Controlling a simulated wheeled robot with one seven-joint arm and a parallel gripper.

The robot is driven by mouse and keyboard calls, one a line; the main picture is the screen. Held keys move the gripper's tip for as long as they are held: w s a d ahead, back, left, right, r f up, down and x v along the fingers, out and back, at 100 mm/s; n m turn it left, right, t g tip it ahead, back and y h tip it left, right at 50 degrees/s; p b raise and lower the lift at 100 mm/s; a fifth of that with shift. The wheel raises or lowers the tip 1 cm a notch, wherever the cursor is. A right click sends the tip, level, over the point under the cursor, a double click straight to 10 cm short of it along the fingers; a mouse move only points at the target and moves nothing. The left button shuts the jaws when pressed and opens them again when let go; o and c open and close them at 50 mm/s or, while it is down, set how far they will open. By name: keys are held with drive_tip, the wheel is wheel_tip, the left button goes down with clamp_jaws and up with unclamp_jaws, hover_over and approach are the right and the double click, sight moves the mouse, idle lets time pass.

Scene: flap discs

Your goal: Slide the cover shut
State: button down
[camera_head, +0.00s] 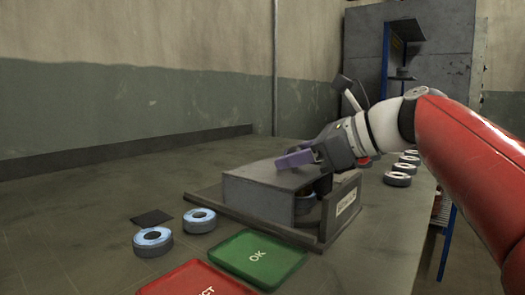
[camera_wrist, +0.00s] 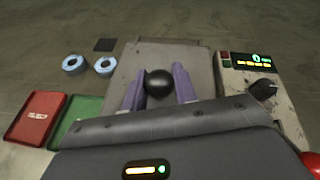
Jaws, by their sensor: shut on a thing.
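The cover (camera_head: 262,187) is a grey box-like lid on a low dark base with rails (camera_head: 235,222). Its flat top also shows in the wrist view (camera_wrist: 122,70). A round black knob (camera_wrist: 158,84) stands on the cover. My gripper (camera_head: 294,158) sits over the cover's top, its purple fingers on either side of the knob and shut on it. The right part of the base, by the upright end plate with a white label (camera_head: 346,202), is uncovered. A flap disc (camera_head: 304,204) shows there, partly hidden by the cover and my gripper.
Two blue-ringed discs (camera_head: 152,241) and a black square (camera_head: 152,217) lie left of the base. A green OK tray (camera_head: 258,259) and a red tray (camera_head: 197,281) are in front. Several discs (camera_head: 397,179) stand behind right. A control box (camera_wrist: 262,92) is beside the cover.

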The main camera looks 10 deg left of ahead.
drive_tip(key=s+d, duration=0.1)
drive_tip(key=d, duration=0.1)
drive_tip(key=s+d, duration=0.1)
drive_tip(key=d, duration=0.1)
drive_tip(key=shift+s, duration=0.15)
drive_tip(key=shift+f, duration=0.1)
drive_tip(key=c, duration=1.1)
unclamp_jaws()
drive_tip(key=shift+s+d, duration=0.1)
drive_tip(key=shift+d, duration=0.05)
drive_tip(key=shift+c, duration=0.2)
drive_tip(key=p+v, duration=0.1)
drive_tip(key=v, duration=0.6)
drive_tip(key=shift+d+r+p, duration=0.25)
drive_tip(key=shift+d+p, duration=0.1)
drive_tip(key=shift+s, duration=0.1)
